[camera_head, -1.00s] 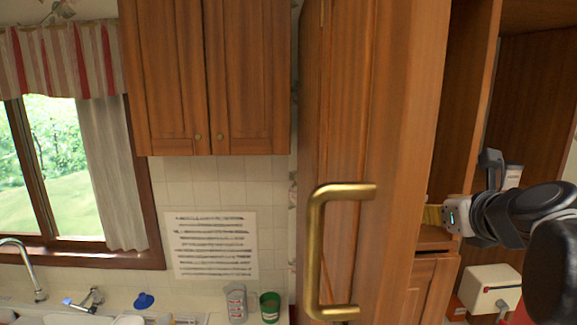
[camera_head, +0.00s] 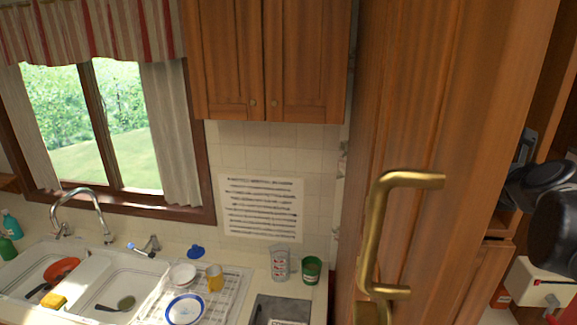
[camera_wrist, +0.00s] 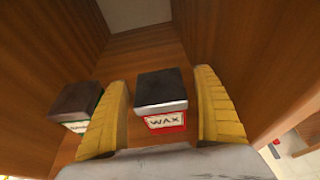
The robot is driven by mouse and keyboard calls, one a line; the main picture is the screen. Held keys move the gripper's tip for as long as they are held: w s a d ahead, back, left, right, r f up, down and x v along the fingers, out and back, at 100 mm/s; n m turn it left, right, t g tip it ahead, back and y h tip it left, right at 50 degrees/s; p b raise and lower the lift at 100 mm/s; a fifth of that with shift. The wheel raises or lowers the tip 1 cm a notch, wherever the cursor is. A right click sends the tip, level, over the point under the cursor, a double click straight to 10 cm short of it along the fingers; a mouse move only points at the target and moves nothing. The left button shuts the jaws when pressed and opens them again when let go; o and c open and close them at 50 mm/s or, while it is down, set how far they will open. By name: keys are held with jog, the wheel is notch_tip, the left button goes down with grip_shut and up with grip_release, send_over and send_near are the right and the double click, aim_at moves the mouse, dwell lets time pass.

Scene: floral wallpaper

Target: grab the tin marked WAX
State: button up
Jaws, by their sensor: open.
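The WAX tin (camera_wrist: 163,101) shows in the wrist view with a dark top and a red-bordered white label reading WAX. It stands on a wooden surface inside a cupboard. My gripper (camera_wrist: 162,80) is open, with one yellow finger on each side of the tin. Whether the fingers touch it, I cannot tell. In the head view the tin and my gripper are hidden behind the cupboard door (camera_head: 440,110).
A second dark-topped tin (camera_wrist: 76,101) with a green-edged label stands just left of my left finger. Wooden cupboard walls (camera_wrist: 232,45) enclose the space. The door's brass handle (camera_head: 375,235) juts out. A sink (camera_head: 120,290) and counter lie left.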

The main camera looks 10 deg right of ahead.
jog(key=shift+s+a, duration=0.15)
jog(key=shift+c, duration=0.6)
jog(key=c, duration=1.4)
jog(key=shift+o, duration=0.2)
jog(key=shift+r, duration=0.1)
